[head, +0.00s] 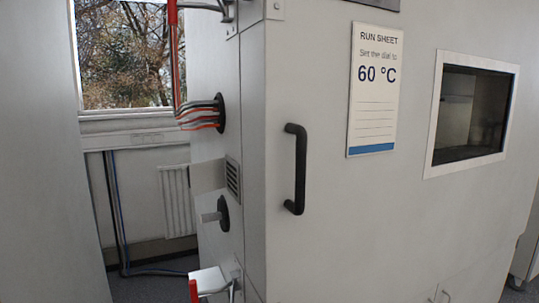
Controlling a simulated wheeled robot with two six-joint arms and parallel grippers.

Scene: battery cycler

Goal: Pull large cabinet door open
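The large cabinet door (330,230) is a pale grey panel filling the middle and right of the head view. It looks shut, flush against the narrow side face of the cabinet (213,70). A black upright bar handle (300,170) is mounted near the door's left edge, with nothing touching it. A window (470,115) with a white frame sits in the right part of the door. Red-ended metal fittings show at the cabinet's left side, at the top (172,12) and bottom (194,291). Neither of my grippers is in view.
A run sheet (375,125) reading 60 °C is on the door. Red and grey cables (199,119) enter the cabinet's side, above a vent (232,180). A grey panel (45,160) stands at far left; a gap shows floor, radiator (177,200) and outside window (122,55).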

